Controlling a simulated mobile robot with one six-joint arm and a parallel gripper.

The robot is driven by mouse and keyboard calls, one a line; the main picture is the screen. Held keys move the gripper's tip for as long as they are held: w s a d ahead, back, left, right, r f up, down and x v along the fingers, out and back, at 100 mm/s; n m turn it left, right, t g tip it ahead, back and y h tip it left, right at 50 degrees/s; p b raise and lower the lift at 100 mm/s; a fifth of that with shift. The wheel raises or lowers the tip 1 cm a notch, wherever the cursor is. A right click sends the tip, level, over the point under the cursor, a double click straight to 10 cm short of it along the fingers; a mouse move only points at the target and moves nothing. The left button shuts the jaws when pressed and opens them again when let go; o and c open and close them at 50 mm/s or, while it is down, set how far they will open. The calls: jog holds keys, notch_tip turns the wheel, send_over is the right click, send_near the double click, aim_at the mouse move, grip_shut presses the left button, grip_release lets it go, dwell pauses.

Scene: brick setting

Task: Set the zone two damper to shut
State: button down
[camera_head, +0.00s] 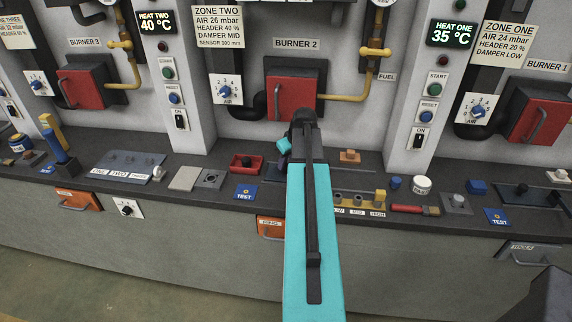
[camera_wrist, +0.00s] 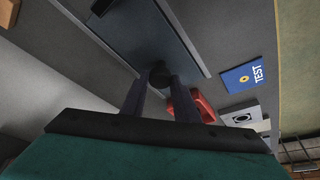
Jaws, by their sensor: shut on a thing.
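My gripper (camera_wrist: 160,84) is shut on this knob. In the head view my gripper (camera_head: 300,150) and turquoise arm cover most of the plate, and the knob is hidden there.
A red tray (camera_head: 238,165) stands just left of my gripper, with a blue TEST card (camera_head: 245,191) in front of it. An orange block (camera_head: 350,156) lies to the right. A yellow row of low and high pegs (camera_head: 379,200) sits near the bench edge.

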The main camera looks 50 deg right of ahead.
jog(key=shift+w+a, duration=0.15)
jog(key=shift+a, duration=0.2)
jog(key=c, duration=1.4)
grip_release()
jog(key=shift+d, duration=0.15)
jog(key=shift+r, duration=0.1)
jog(key=b+v, duration=0.3)
jog(key=v, duration=1)
jog(key=shift+s+r, duration=0.2)
jog(key=shift+s, duration=0.15)
